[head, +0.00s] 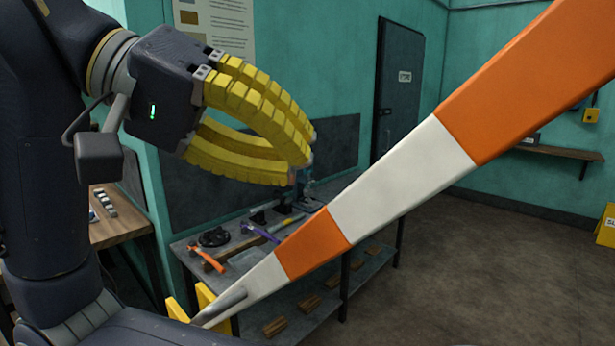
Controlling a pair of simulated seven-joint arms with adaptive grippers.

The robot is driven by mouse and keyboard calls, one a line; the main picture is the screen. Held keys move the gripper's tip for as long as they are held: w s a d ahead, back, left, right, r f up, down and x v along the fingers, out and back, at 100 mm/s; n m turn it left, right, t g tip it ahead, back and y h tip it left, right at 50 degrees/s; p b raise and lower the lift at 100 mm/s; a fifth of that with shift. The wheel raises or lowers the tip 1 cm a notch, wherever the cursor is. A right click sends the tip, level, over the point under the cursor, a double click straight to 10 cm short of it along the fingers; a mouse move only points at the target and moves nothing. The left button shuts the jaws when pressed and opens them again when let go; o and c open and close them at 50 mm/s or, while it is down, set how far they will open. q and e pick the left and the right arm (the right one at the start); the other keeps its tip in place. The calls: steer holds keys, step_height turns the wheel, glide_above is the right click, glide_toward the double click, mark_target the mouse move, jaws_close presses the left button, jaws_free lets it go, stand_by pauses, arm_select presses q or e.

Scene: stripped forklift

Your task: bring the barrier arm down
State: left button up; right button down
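The barrier arm is a long bar with orange and white bands (400,180). It slants up from the lower left to the upper right corner, where it leaves the view, so it stands raised. A short grey rod (226,301) lies along its lower end.
A grey workbench (230,287) with hammers (207,257) and other tools stands behind the bar's lower end. Yellow upright pieces (206,298) show beside that end. A wooden table (122,222) is at left.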

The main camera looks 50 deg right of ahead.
mark_target(342, 245)
steer(key=shift+s+a+f, duration=0.2)
steer(key=shift+s+f, duration=0.45)
steer(key=shift+s, duration=0.1)
steer(key=shift+s+f, duration=0.4)
steer(key=shift+s, duration=0.05)
steer(key=shift+f, duration=0.1)
steer(key=s+f, duration=0.1)
steer(key=s, duration=0.1)
steer(key=s+f, duration=0.1)
steer(key=f, duration=0.1)
steer(key=s+f, duration=0.2)
steer(key=shift+s+a, duration=0.25)
steer(key=shift+s, duration=0.05)
steer(key=shift+r, duration=0.1)
